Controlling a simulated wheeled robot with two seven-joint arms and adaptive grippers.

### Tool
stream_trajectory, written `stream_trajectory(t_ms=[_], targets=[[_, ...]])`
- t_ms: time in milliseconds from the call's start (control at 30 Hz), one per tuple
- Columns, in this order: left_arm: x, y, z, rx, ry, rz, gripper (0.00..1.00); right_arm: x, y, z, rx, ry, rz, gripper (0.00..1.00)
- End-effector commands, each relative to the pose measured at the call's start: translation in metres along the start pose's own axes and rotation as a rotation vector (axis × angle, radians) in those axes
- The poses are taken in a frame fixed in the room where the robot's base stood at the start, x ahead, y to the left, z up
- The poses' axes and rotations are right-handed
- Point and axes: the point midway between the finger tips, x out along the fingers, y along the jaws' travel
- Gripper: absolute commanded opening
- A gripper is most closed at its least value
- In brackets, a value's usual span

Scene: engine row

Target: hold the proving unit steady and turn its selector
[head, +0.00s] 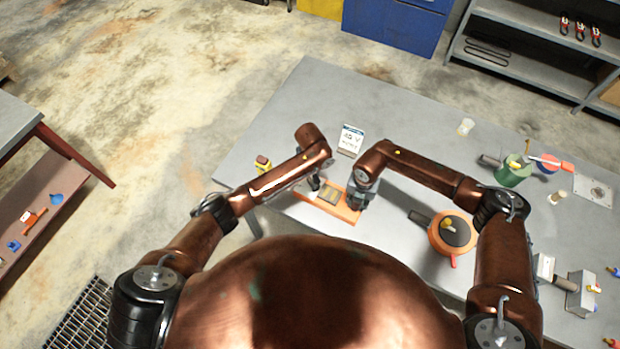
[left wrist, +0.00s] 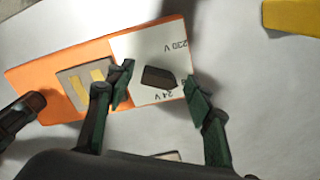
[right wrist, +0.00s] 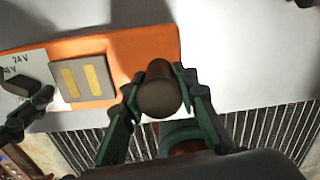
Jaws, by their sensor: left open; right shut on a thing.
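The proving unit (head: 336,208) is an orange box lying on the grey table, with a dark panel bearing two yellow strips and a white plate marked 24 V and 230 V. Its dark selector (left wrist: 158,77) sits on the white plate in the left wrist view. My left gripper (head: 314,184) is open, with its fingers on either side of the selector; contact cannot be told. My right gripper (right wrist: 160,82) is shut on a dark rounded handle (right wrist: 158,98) at the unit's other end. The orange body also shows in the right wrist view (right wrist: 145,52).
A white sign (head: 350,140) stands behind the unit, and a yellow device (head: 263,163) is at its left. To the right are an orange round item (head: 452,234) with a handle, and a green container (head: 514,172) holding tools. The table's back left is clear.

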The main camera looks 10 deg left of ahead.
Motion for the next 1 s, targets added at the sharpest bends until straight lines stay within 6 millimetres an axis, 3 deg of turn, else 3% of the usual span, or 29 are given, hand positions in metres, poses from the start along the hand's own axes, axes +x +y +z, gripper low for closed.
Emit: stream_trajectory(t_ms=[233, 367, 800, 1000], targets=[[-0.002, 0.000, 0.000, 0.001, 0.001, 0.000, 0.48, 0.000, 0.000, 0.000, 0.000, 0.001, 0.000, 0.00], [-0.013, 0.000, -0.001, 0.001, 0.001, -0.001, 0.48, 0.000, 0.000, 0.000, 0.000, 0.001, 0.000, 0.00], [-0.098, -0.001, -0.001, 0.001, 0.002, -0.001, 0.48, 0.000, 0.000, 0.000, 0.000, 0.001, -0.001, 0.00], [-0.117, -0.001, -0.001, 0.000, 0.000, 0.000, 0.48, 0.000, 0.000, 0.000, 0.000, 0.001, -0.001, 0.00]])
